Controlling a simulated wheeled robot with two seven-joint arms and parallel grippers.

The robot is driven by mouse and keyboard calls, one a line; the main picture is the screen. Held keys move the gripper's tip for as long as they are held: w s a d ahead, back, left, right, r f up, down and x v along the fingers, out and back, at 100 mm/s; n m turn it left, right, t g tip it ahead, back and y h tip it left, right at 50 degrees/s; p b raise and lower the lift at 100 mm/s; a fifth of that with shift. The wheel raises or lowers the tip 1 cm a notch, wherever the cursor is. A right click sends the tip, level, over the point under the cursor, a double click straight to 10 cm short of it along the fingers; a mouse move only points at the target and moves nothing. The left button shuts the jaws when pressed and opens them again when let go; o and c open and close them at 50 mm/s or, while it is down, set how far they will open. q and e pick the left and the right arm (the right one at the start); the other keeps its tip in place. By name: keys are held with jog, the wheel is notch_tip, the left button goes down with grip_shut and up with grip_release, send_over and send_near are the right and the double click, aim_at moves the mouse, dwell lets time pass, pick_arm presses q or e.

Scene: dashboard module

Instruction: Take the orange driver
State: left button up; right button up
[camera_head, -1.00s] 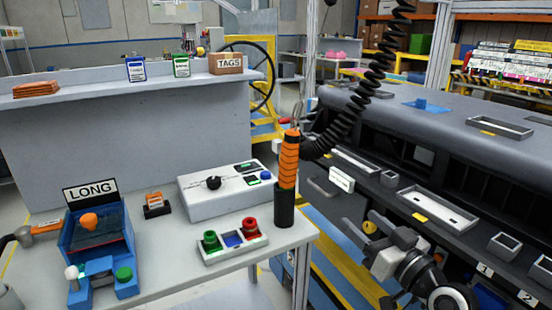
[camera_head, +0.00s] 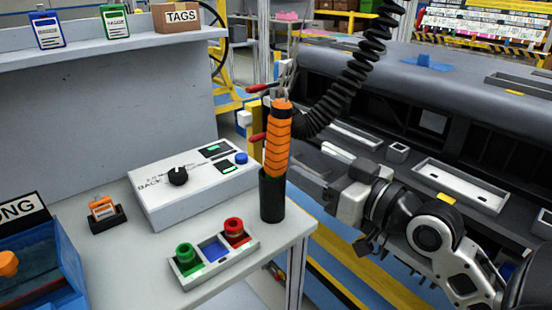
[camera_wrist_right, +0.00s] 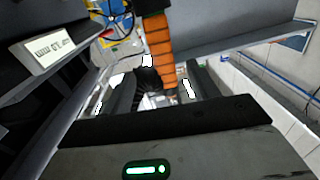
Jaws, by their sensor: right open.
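The orange driver (camera_head: 278,145) stands upright at the right edge of the white table, its lower end in a black cylinder (camera_head: 272,196). A metal hook and a black coiled cable (camera_head: 355,80) are near its top. My right gripper (camera_head: 332,174) is just right of the driver, apart from it, pointing toward it. In the right wrist view the orange driver (camera_wrist_right: 157,45) shows beyond and between the open, empty fingers of the gripper (camera_wrist_right: 160,92). My left gripper is not in view.
A white control box (camera_head: 190,185) with a knob and a tray (camera_head: 213,250) with green and red buttons are left of the driver. A dark dashboard (camera_head: 480,140) with white trays fills the right. A blue bin (camera_head: 50,265) is at the lower left.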

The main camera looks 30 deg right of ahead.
aim_at(286, 150)
jog(key=w+b, duration=0.3)
jog(key=shift+w+a+f+b, duration=0.2)
jog(key=shift+w+a+b, duration=0.05)
jog(key=shift+w+b, duration=0.15)
jog(key=shift+w+a+r+p, duration=0.15)
jog(key=shift+w+p, duration=0.15)
jog(key=shift+w, duration=0.25)
jog(key=shift+w+r+p, duration=0.15)
jog(key=shift+w+p, duration=0.15)
jog(key=shift+w, duration=0.2)
jog(key=shift+w+a+f+p, duration=0.15)
jog(key=shift+w+a, duration=0.1)
jog(key=shift+w, duration=0.65)
jog(key=shift+w+a+r+p, duration=0.1)
jog(key=shift+w+a+p, duration=0.1)
jog(key=shift+w, duration=0.75)
jog(key=shift+w+a+f+p, duration=0.1)
jog(key=shift+w+a, duration=0.15)
jog(key=shift+w, duration=0.65)
grip_shut()
